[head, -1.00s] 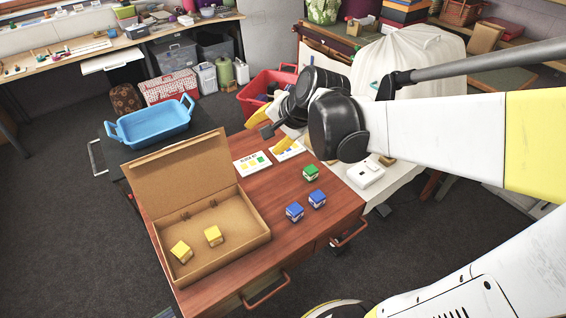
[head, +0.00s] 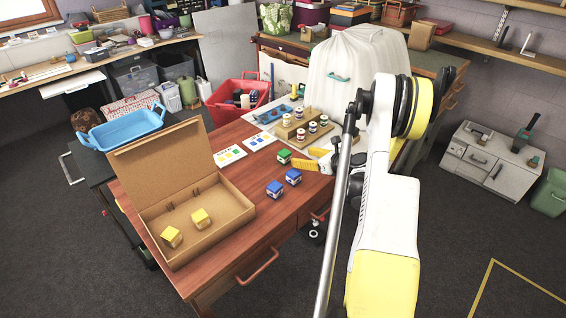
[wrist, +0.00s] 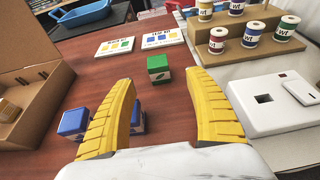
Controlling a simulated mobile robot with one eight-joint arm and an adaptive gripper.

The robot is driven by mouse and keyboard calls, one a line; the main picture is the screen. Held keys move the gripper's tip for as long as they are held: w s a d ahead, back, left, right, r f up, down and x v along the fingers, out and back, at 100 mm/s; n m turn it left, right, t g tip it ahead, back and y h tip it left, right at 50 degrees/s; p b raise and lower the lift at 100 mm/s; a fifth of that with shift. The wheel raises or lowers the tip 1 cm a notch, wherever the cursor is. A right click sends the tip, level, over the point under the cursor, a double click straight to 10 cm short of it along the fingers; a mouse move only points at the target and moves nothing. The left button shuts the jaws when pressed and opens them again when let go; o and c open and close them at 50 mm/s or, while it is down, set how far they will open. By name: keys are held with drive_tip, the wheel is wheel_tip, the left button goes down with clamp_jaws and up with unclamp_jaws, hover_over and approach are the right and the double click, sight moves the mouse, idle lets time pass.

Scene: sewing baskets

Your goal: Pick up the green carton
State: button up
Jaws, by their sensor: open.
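The green carton (head: 284,156) stands upright on the red-brown wooden table (head: 240,150), behind two blue cartons. In the wrist view the green carton (wrist: 159,68) is ahead of my gripper (wrist: 158,80), in line with the gap between its yellow fingers. My gripper is open and nothing is held. In the head view my gripper (head: 320,158) is low over the table, just right of the green carton. My arm hides part of the gripper there.
Blue cartons (head: 274,188) (head: 293,176) stand nearby; one is partly behind the left finger in the wrist view. An open cardboard box (head: 243,210) holds two yellow cartons (head: 200,218). Two cards (head: 229,157) lie behind. A stepped spool rack (head: 300,121) stands farther back.

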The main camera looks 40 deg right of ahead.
sight(286, 153)
drive_tip(key=b+x, duration=0.1)
drive_tip(key=x, duration=0.4)
drive_tip(key=shift+w+f, duration=0.1)
drive_tip(key=shift+w, duration=0.05)
drive_tip(key=b+x, duration=0.3)
drive_tip(key=x, duration=0.2)
drive_tip(key=shift+w+a, duration=0.15)
drive_tip(key=shift+w, duration=0.05)
drive_tip(key=shift+s+r, duration=0.1)
drive_tip(key=shift+r, duration=0.1)
drive_tip(key=c, duration=1.3)
